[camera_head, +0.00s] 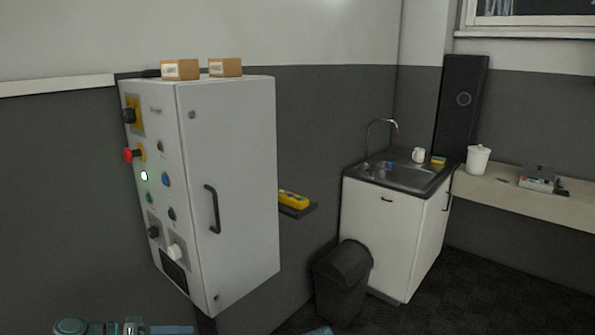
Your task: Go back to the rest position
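Neither of my grippers can be made out in the head view. A piece of my own arm shows at the bottom left edge, lying roughly level below the grey cabinet (245,180). A small sliver, probably also mine, shows at the bottom edge near the middle. The cabinet hangs on the wall with its door shut.
Two small cardboard boxes (181,70) (225,67) sit on the cabinet. A yellow device (293,199) lies on a wall shelf. A black bin (342,285) stands before the sink unit (382,235). A white container (478,159) stands on the right counter (520,200). Dark floor is free at lower right.

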